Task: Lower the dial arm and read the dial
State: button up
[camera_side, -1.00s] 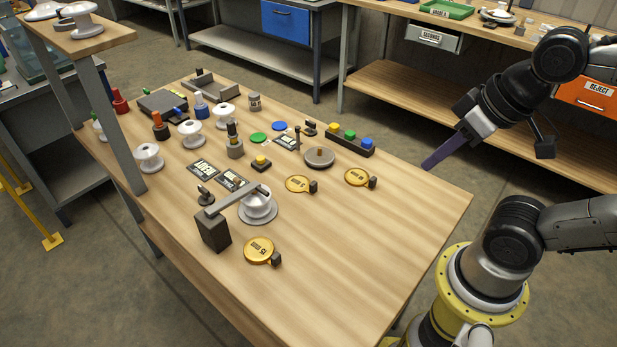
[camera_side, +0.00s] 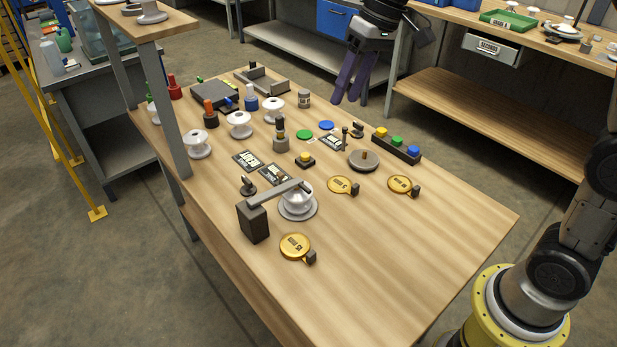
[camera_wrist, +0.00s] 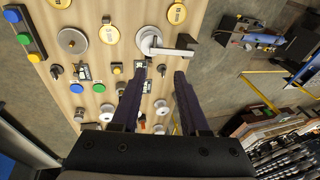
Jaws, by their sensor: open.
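A grey bar arm (camera_side: 276,194) on a dark block (camera_side: 252,222) reaches over a white insulator (camera_side: 298,200) on a round grey base. I take the bar for the dial arm; I cannot tell if its tip touches the insulator. No dial face can be read. The bar also shows in the wrist view (camera_wrist: 175,52), beyond my fingers and to the right. My gripper (camera_side: 350,101) is open and empty, fingers pointing down, above the back of the table and well away from the bar. Its two purple fingers also show in the wrist view (camera_wrist: 158,76).
Gold labelled discs (camera_side: 295,247) lie on the table (camera_side: 400,260). A strip of yellow, green and blue buttons (camera_side: 397,144) is at the right back. Several white insulators (camera_side: 239,125) stand at the left. A shelf post (camera_side: 168,115) rises at the left edge. The front right is bare.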

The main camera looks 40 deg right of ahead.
jog(key=w+f+g, duration=0.1)
jog(key=w+f, duration=0.4)
jog(key=g, duration=0.1)
send_near(306, 187)
jog(key=x, duration=0.7)
jog(key=shift+f, duration=0.4)
grip_shut()
jog(key=shift+w+r, duration=0.1)
dwell(0.7)
